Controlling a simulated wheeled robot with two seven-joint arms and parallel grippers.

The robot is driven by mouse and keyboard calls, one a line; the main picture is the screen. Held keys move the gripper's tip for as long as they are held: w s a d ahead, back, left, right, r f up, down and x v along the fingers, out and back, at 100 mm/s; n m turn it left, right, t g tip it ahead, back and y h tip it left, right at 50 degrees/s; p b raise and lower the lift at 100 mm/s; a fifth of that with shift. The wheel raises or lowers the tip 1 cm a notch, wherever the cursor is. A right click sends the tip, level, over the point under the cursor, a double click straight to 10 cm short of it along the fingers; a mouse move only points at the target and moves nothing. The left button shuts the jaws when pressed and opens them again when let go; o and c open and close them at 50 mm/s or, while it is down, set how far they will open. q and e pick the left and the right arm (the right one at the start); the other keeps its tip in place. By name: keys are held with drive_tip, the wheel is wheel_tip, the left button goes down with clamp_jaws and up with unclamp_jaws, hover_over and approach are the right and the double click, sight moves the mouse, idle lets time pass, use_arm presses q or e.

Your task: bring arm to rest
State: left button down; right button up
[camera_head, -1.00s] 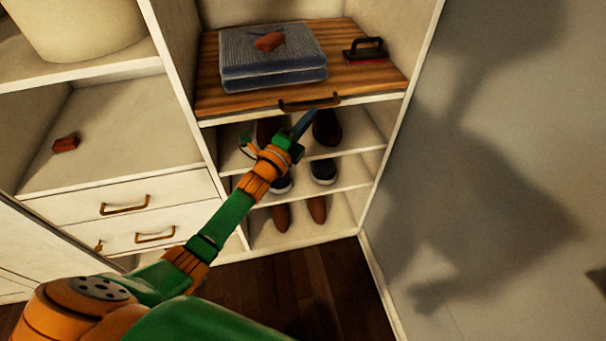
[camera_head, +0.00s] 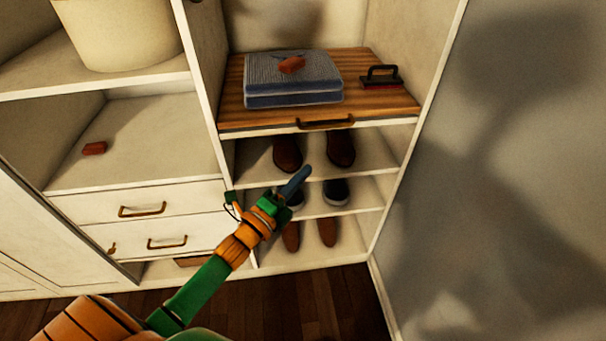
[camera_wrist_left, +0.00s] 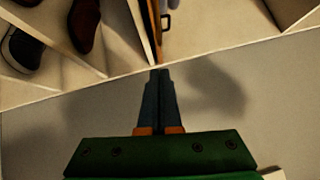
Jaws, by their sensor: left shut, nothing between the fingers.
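My left arm comes in from the lower left in the head view, green and orange. Its left gripper (camera_head: 299,180) is shut and empty, with its blue-grey fingers pointing up and right in front of the shoe shelves. In the left wrist view the two fingers (camera_wrist_left: 160,76) lie together with nothing between them. My right gripper is not in view.
Brown shoes (camera_head: 341,149) and dark sneakers (camera_head: 336,191) stand on the shelves. Above, a wooden pull-out board (camera_head: 235,112) holds folded blue cloth (camera_head: 293,92) and a black-handled brush (camera_head: 381,77). White drawers (camera_head: 140,209) are left, a grey wall (camera_head: 500,200) right.

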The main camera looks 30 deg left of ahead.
use_arm(q)
drive_tip(key=s+a+f+n+g+y, duration=0.1)
drive_tip(key=s+f+n+g, duration=0.25)
drive_tip(key=f, duration=0.55)
drive_tip(key=s+a+f+n+g+y, duration=0.1)
drive_tip(key=s+f+n+g, duration=0.2)
drive_tip(key=f, duration=0.6)
drive_tip(key=s+f+n+g+y, duration=0.2)
drive_tip(key=s+f+n, duration=0.15)
drive_tip(key=f, duration=0.55)
drive_tip(key=s+d+f+n+g, duration=0.1)
drive_tip(key=s+f+n+g, duration=0.3)
drive_tip(key=s, duration=1)
drive_tip(key=s+d+f+n+g, duration=0.2)
drive_tip(key=s+f+n+g, duration=0.3)
drive_tip(key=s+f, duration=0.6)
drive_tip(key=s, duration=0.3)
drive_tip(key=shift+d+f+n, duration=0.2)
drive_tip(key=shift+n, duration=0.1)
drive_tip(key=shift+g, duration=0.25)
